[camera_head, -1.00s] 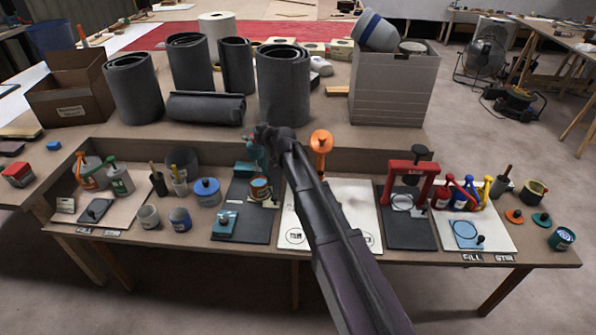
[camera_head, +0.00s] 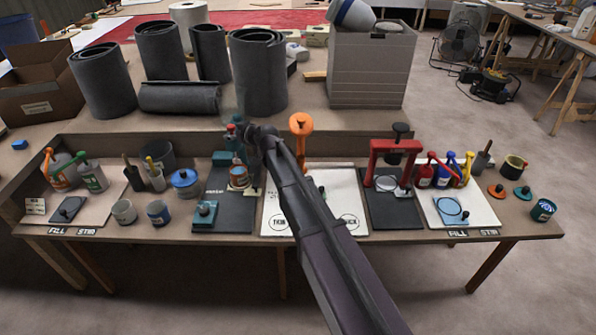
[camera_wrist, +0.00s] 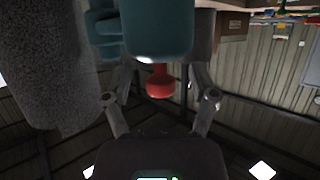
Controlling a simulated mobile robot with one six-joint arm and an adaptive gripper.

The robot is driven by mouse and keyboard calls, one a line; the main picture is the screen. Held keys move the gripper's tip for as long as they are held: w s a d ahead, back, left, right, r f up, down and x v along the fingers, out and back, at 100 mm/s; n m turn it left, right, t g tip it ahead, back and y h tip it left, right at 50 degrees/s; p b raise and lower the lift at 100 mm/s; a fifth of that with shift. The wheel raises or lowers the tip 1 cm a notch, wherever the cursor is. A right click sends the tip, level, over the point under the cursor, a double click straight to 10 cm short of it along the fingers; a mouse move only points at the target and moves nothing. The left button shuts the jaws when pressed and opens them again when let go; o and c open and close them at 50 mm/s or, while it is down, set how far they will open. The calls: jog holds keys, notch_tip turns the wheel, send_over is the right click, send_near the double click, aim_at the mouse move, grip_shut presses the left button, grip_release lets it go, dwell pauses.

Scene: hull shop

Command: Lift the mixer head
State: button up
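The teal mixer (camera_head: 227,158) stands toward the back of a dark board, partly hidden by my arm, with a red knob (camera_head: 231,127) at its top. A small tin (camera_head: 239,177) stands at the mixer's front. In the wrist view the teal mixer head (camera_wrist: 157,32) fills the top middle, and its red knob shows below it. My gripper (camera_wrist: 160,84) is open, with one finger on each side of the knob and visible gaps between. In the head view my gripper (camera_head: 250,135) is beside the mixer's top, its fingers hard to make out.
Grey rolls (camera_head: 258,75) stand on the raised shelf behind the mixer. A teal block with a black knob (camera_head: 204,214) lies on the dark board (camera_head: 240,217). An orange clamp-like stand (camera_head: 301,127) and a red press (camera_head: 396,150) are to the right.

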jog(key=p+v, duration=0.4)
jog(key=v, duration=0.8)
jog(key=s+d+f+m+g+h+p, duration=0.3)
jog(key=s+d+g, duration=0.3)
jog(key=s+d, duration=0.6)
jog(key=shift+s+f+h+p, duration=0.25)
jog(key=shift+f+h+p, duration=0.45)
jog(key=shift+h+p, duration=0.2)
jog(key=w+a+r+n+t+y+b, duration=0.2)
jog(key=w+a+r+t, duration=0.4)
jog(key=w+a, duration=0.6)
jog(key=r+n+y, duration=0.1)
jog(key=y, duration=0.1)
jog(key=shift+w+a+y, duration=0.2)
jog(key=shift+w+y, duration=0.1)
jog(key=shift+w+a, duration=0.1)
